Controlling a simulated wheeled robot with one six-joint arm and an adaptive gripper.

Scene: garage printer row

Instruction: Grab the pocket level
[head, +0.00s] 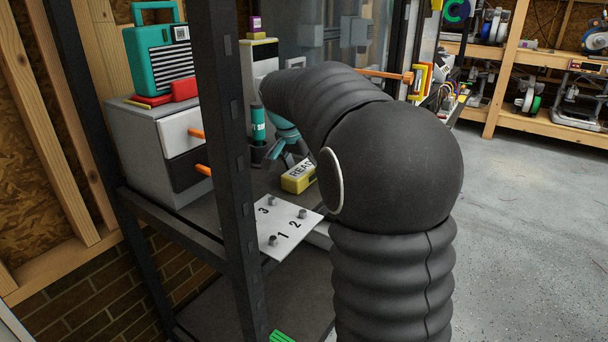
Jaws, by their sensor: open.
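I cannot make out a pocket level for certain. My gripper (286,157) is teal with dark fingers, points down above the shelf and is open, with nothing seen between the fingers. A yellow block (293,184) with a white label reading "READ" lies on the shelf just below and to the right of the fingers, apart from them as far as I can see. My dark arm hides the block's right end and much of the shelf behind it.
A dark rack post (225,150) stands left of my gripper. A teal cylinder (258,122) stands upright close by. A white plate (285,226) with numbered pegs lies at the shelf's front. A grey drawer cabinet (140,150) is at left. Open floor (530,200) is at right.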

